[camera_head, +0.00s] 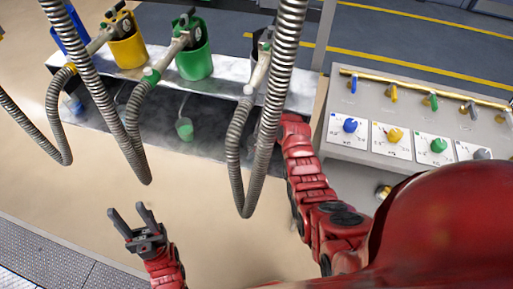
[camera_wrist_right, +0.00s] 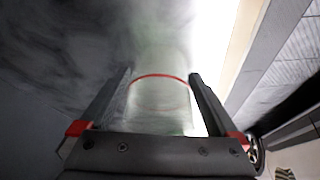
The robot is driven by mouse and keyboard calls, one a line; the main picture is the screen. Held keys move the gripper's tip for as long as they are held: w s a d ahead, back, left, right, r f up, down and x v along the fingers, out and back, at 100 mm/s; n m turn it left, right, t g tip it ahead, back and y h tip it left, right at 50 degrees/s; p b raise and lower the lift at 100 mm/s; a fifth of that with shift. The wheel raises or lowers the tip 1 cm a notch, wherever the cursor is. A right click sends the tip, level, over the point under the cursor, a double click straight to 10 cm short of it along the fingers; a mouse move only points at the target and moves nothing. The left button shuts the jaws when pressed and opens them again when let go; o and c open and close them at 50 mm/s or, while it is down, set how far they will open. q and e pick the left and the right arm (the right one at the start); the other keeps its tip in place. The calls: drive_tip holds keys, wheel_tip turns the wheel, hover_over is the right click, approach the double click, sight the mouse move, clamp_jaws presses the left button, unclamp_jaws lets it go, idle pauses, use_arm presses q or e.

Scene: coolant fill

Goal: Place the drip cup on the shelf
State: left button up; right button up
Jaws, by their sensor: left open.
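A clear drip cup with a red rim (camera_wrist_right: 160,76) is between the two fingers of my right gripper (camera_wrist_right: 161,74) in the right wrist view. The fingers flank it closely, but I cannot tell whether they press on it. In the head view my right arm reaches up to the right part of the dark shelf (camera_head: 110,115), under the metal top. Its gripper and the cup are hidden there behind a hose and the metal top. My left gripper (camera_head: 143,209) is open and empty, above the floor at the lower left, apart from the shelf.
A green cup (camera_head: 184,130) stands on the shelf, with a bluish one further left. Yellow (camera_head: 127,51) and green (camera_head: 194,64) containers stand above. Grey hoses hang in front of the shelf. A panel with coloured knobs (camera_head: 395,135) is at right. The floor at lower middle is clear.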

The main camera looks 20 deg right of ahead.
drive_tip(key=shift+r+p, duration=0.3)
drive_tip(key=shift+p, duration=0.05)
drive_tip(key=shift+d+b, duration=0.1)
drive_tip(key=shift+b, duration=0.2)
drive_tip(key=b+v, duration=0.2)
drive_tip(key=v, duration=0.9)
drive_tip(key=shift+s+r+b, duration=0.15)
drive_tip(key=shift+r+b, duration=0.15)
drive_tip(key=shift+f, duration=0.1)
